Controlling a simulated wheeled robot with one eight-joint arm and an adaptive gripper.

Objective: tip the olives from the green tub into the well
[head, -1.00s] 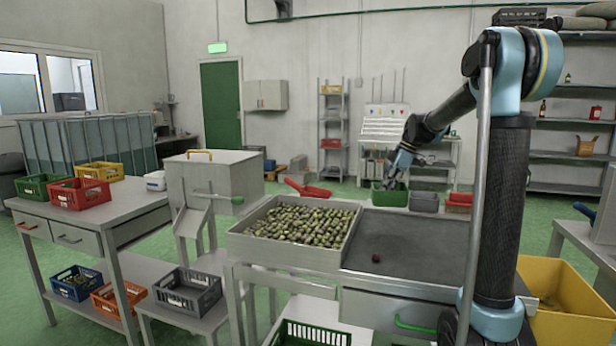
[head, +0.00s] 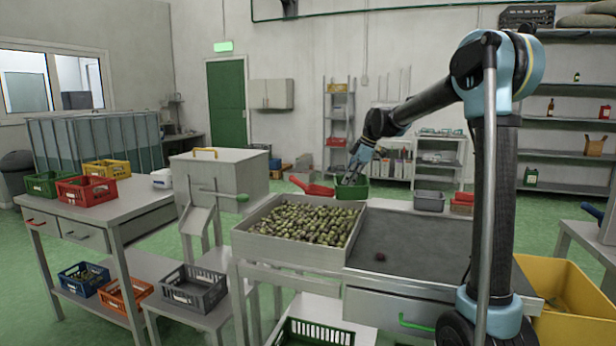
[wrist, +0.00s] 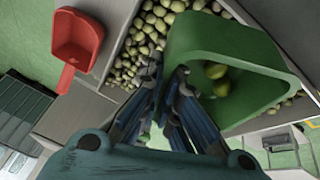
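My gripper (head: 350,178) is shut on a wall of the green tub (head: 352,190), which hangs beyond the back right corner of the well in the head view. The wrist view also shows the tub (wrist: 220,45) and my gripper's fingers (wrist: 172,90) at its rim. A few green olives (wrist: 217,78) are inside the tub. The well (head: 268,253) is a shallow steel bin full of green and dark olives (head: 305,222). In the wrist view, olives of the well (wrist: 150,35) show beside and below the tub. I cannot tell the tub's exact tilt.
A red scoop (head: 318,189) lies at the well's back edge. A steel hopper box (head: 220,178) stands left of the well.

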